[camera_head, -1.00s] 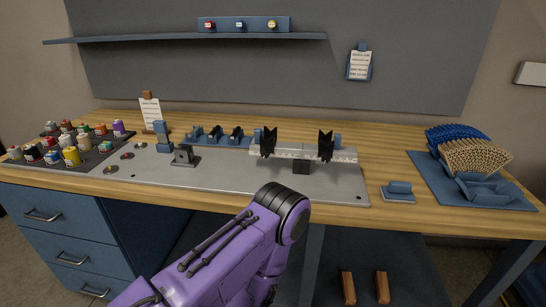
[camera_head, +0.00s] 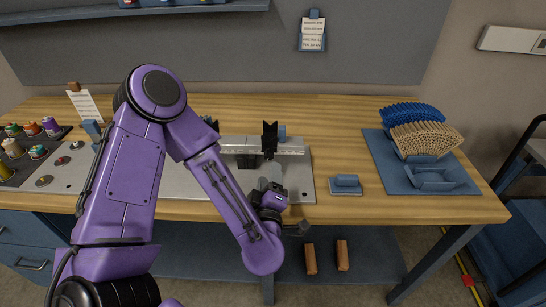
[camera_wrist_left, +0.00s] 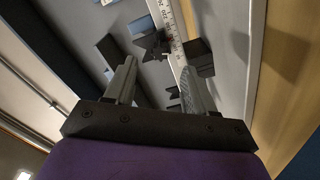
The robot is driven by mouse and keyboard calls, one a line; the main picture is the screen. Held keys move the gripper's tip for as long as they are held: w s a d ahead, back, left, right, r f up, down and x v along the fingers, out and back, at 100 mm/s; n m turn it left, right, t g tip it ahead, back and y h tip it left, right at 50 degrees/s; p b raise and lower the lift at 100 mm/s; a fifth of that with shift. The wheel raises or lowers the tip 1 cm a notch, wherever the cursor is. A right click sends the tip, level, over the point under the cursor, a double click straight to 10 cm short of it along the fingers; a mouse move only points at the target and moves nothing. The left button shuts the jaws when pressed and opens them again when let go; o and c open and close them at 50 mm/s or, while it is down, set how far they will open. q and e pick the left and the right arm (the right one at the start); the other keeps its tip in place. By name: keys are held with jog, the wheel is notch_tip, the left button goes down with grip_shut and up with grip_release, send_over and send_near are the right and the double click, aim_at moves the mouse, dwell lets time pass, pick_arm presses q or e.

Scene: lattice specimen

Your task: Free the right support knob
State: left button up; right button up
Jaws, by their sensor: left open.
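The grey rail (camera_head: 240,146) stands on the grey base plate (camera_head: 300,182); its scale strip shows in the left wrist view (camera_wrist_left: 170,28). The black notched right support (camera_head: 270,140) sits on the rail, with a small blue part (camera_head: 282,132) behind it. A black notched piece (camera_wrist_left: 151,45) and a dark block (camera_wrist_left: 198,56) show beyond my fingers in the left wrist view. I cannot tell which part is the knob. My left gripper (camera_head: 268,180) is open, in front of the right support; nothing shows between its fingers (camera_wrist_left: 158,78). My left arm mostly hides the left support.
A small blue block on a pad (camera_head: 346,182) lies right of the plate. Colored spools (camera_head: 30,130) stand at the left. Bare wood (camera_head: 335,125) is free behind the small block.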

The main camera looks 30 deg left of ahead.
aim_at(268, 158)
pick_arm(q)
jog(key=p+x, duration=0.1)
jog(key=x, duration=0.2)
jog(key=p+x, duration=0.1)
jog(key=x, duration=0.2)
jog(key=shift+w+a+r, duration=0.1)
jog(key=shift+a, duration=0.3)
jog(key=shift+w, duration=0.3)
pick_arm(e)
notch_tip(268, 158, up, 3)
jog(key=shift+a+r, duration=0.1)
jog(key=shift+r, duration=0.1)
pick_arm(q)
jog(key=shift+s, duration=0.1)
pick_arm(e)
jog(key=shift+s, duration=0.1)
pick_arm(q)
grip_shut()
pick_arm(e)
jog(key=shift+f, duration=0.2)
